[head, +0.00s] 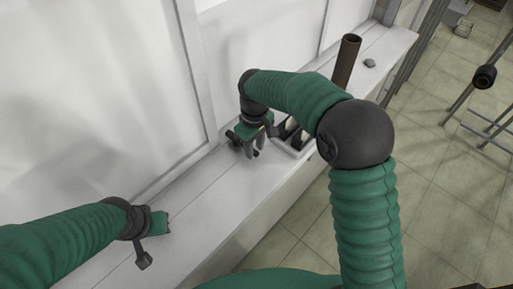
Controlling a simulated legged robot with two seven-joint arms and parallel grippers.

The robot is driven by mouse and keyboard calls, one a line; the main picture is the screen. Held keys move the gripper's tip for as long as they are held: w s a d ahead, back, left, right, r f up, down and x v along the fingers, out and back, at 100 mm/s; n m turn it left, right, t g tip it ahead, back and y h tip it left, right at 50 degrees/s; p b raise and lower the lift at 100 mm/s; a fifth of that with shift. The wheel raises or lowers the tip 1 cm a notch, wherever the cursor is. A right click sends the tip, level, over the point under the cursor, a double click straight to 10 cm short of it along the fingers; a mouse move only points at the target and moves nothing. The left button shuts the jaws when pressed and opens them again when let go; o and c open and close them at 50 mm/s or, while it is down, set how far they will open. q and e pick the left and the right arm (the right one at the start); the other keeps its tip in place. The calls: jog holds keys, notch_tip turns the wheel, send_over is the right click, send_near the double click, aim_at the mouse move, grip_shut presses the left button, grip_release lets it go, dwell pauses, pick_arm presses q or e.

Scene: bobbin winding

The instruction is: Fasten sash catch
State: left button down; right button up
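The window sash (197,75) has a pale frame and stands along the back of a white sill (222,192). I cannot clearly make out a sash catch; the area around the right gripper is partly covered by that gripper. My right gripper (255,150) points down over the sill close to the window's lower rail, with its dark fingers low near the surface. I cannot tell whether anything is between them.
A small tray (293,151) with pale items sits on the sill right of my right gripper, partly hidden by my arm. The sill between my grippers is clear. Metal rails (485,78) stand at right.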

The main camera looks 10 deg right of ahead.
pick_arm(q)
jog(key=shift+w+a+f, duration=0.1)
jog(key=shift+w+a, duration=0.1)
pick_arm(e)
jog(key=shift+o, duration=0.2)
jog(key=shift+a+f, duration=0.15)
